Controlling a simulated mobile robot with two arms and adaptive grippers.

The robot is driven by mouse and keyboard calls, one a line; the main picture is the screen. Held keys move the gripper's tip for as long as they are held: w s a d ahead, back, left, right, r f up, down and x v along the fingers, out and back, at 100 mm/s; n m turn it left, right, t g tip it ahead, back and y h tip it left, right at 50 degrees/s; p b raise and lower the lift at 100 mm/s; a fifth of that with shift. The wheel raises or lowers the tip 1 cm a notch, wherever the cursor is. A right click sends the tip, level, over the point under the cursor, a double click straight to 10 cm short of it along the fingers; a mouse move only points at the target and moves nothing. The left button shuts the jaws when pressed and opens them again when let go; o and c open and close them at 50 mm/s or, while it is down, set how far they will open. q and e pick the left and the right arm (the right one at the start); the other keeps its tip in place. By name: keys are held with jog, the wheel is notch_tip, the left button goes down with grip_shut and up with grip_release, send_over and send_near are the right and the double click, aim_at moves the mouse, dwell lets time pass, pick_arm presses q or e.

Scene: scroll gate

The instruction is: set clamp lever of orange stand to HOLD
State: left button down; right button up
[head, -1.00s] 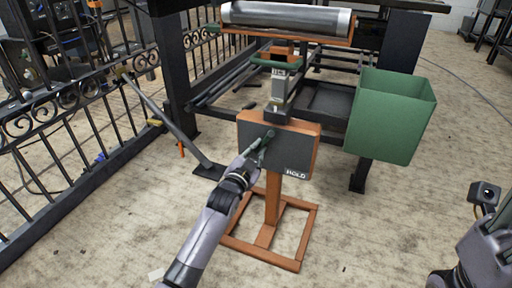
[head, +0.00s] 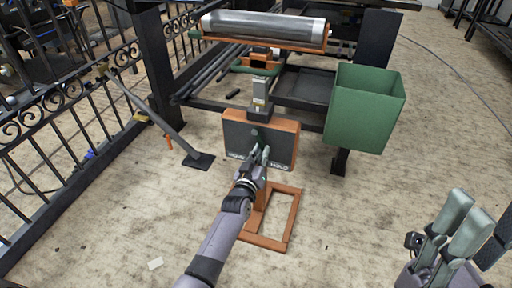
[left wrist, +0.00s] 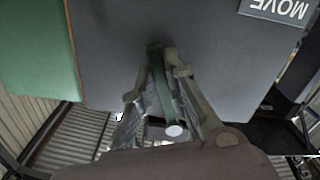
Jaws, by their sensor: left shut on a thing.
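The orange stand (head: 290,217) has a dark panel (head: 235,133) on its front, with a HOLD label (head: 280,165) at the lower right and a partly hidden label at the lower left. In the left wrist view a MOVE label (left wrist: 275,8) shows upside down. The green clamp lever (left wrist: 158,75) runs down from its pivot (head: 253,134), slightly toward the HOLD side. My left gripper (head: 263,152) is shut on the lever, which lies between its fingers in the left wrist view (left wrist: 165,75). My right gripper (head: 467,215) is at the lower right, away from the stand.
A green bin (head: 365,112) is right of the panel. A metal roll (head: 265,26) lies across the stand's top. A black iron railing (head: 75,110) runs along the left, with a slanted brace (head: 150,115) beside the stand.

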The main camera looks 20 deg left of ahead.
pick_arm(q)
jog(key=shift+d+r+n+p, duration=0.25)
jog(key=shift+d+n+p, duration=0.2)
jog(key=shift+n, duration=0.3)
jog(key=shift+d+r+n+p, duration=0.25)
jog(key=shift+d+n, duration=0.2)
jog(key=shift+n, duration=0.3)
jog(key=c, duration=1.6)
grip_release()
jog(key=s, duration=1.2)
jog(key=shift+a, duration=0.2)
